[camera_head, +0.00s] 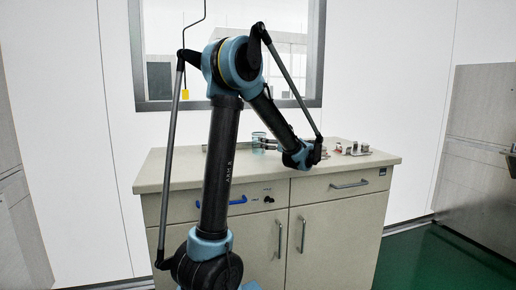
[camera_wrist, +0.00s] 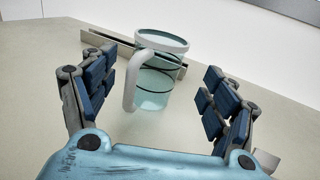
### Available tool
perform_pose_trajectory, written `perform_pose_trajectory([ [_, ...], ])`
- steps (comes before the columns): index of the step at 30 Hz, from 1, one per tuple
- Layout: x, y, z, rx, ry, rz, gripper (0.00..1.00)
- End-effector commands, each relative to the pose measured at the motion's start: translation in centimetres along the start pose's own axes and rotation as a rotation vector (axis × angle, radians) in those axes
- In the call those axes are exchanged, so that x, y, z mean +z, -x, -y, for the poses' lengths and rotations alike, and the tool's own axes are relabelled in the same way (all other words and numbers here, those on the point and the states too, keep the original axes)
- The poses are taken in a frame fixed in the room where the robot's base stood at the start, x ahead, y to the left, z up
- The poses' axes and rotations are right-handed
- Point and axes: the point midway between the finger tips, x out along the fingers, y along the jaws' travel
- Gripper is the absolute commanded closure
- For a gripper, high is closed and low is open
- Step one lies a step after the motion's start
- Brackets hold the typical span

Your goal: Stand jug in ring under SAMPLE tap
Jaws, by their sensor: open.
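The jug (camera_wrist: 158,88) is a clear, teal-tinted vessel with a pale rim, a pale handle on its left side and dark bands around it. It stands upright on the counter, and also shows in the head view (camera_head: 259,141) beside my gripper. My gripper (camera_wrist: 160,80) is open, one padded finger on each side of the jug. Gaps show between the fingers and the jug, so I see no grip on it. My gripper is small in the head view (camera_head: 272,145). I cannot make out the ring or the SAMPLE tap for certain.
A low metal rail (camera_wrist: 103,38) runs behind the jug. Small metal fittings (camera_head: 357,149) stand on the right part of the counter (camera_head: 178,172). Drawers and cupboard doors (camera_head: 337,236) form its front. A window (camera_head: 305,97) is in the wall behind.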

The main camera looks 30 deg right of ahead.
Motion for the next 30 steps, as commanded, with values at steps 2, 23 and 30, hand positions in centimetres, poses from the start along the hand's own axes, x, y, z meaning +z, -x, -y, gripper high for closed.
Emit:
perform_pose_trajectory([
  [2,0.0,-0.9,-0.1,0.003,0.0,0.0,0.21],
  [23,-0.1,-6.8,-0.3,0.002,0.0,0.0,0.21],
  [30,-0.1,-6.9,-0.3,0.002,0.0,0.0,0.28],
])
